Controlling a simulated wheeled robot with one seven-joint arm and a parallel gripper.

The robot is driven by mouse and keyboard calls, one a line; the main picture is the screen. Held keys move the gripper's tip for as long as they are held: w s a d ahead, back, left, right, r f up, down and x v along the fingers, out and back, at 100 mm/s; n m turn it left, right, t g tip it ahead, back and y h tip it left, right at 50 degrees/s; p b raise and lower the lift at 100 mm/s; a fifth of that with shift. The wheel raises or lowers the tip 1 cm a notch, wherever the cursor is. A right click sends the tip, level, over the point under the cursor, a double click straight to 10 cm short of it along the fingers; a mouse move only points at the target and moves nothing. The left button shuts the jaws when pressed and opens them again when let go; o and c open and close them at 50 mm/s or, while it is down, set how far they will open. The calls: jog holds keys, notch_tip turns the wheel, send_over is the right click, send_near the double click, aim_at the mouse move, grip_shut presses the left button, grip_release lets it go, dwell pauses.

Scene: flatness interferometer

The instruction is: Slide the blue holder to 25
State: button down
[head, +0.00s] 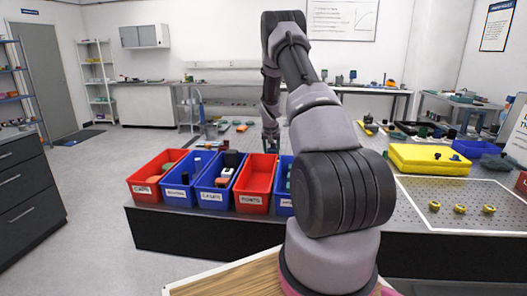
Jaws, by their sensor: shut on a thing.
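My gripper (271,138) is small and far off, at the end of my arm, pointing down over the back part of the bench behind the row of bins. It is shut on a small bluish thing that looks like the blue holder (272,147). The holder is only partly visible, and my arm and the bins hide much of the area around it. Scale marks and the number 25 cannot be made out in this view.
Labelled red (143,190) and blue (170,196) bins line the bench's front left edge. A yellow case (430,168) lies on the right, near a perforated plate (410,207) with several small brass parts. Small tools lie at the back. Open floor shows at left.

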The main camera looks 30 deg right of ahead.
jog(key=shift+c, duration=0.8)
grip_release()
jog(key=shift+r, duration=0.1)
jog(key=v, duration=1)
jog(key=shift+r, duration=0.3)
jog(key=shift+s, duration=0.15)
